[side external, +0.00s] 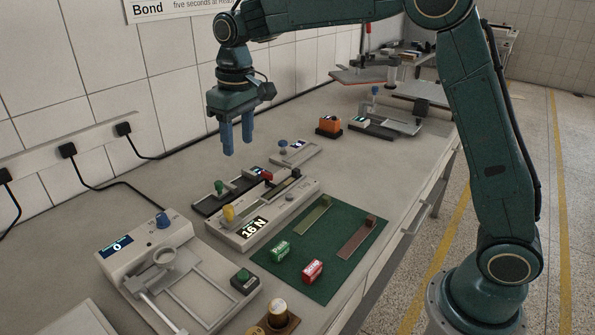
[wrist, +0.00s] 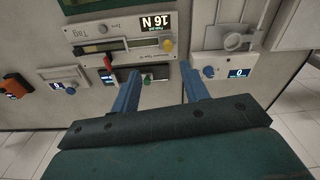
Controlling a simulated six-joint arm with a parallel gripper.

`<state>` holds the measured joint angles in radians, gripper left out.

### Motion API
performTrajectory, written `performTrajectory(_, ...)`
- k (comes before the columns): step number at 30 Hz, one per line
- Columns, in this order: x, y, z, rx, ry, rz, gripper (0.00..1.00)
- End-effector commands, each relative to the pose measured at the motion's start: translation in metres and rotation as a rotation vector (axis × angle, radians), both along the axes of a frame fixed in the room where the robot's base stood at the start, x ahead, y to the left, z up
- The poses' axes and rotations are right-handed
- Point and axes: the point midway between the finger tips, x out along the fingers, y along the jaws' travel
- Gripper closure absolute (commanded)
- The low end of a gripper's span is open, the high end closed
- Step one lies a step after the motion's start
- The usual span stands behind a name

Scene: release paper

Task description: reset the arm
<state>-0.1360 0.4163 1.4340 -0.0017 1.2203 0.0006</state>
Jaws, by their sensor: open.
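My gripper (side external: 237,139) hangs in the air above the bench, near the wall side, with its blue fingers pointing down. The fingers are apart with nothing between them. In the wrist view my gripper (wrist: 165,85) also shows spread and empty, with the bench devices beyond its fingertips. Below it in the side view is a device reading 16 N (side external: 225,232), with a yellow knob and a red part. The wrist view shows the same 16 N display upside down.
A white device with a blue knob (side external: 163,219) stands at the front left. An orange device (side external: 329,125) stands farther back. The bench between it and the mat is clear.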

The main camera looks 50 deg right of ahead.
Motion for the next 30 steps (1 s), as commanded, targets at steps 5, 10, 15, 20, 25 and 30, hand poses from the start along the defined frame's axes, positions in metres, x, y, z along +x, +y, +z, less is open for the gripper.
performTrajectory(5,-0.035,-0.013,0.027,0.007,-0.053,-0.018,0.55)
performTrajectory(10,-0.07,-0.023,0.045,0.012,-0.097,-0.032,0.55)
performTrajectory(15,-0.106,-0.033,0.058,0.016,-0.143,-0.047,0.55)
performTrajectory(20,-0.141,-0.041,0.065,0.02,-0.187,-0.062,0.55)
performTrajectory(25,-0.178,-0.049,0.067,0.022,-0.233,-0.077,0.55)
performTrajectory(30,-0.215,-0.055,0.063,0.025,-0.279,-0.091,0.55)
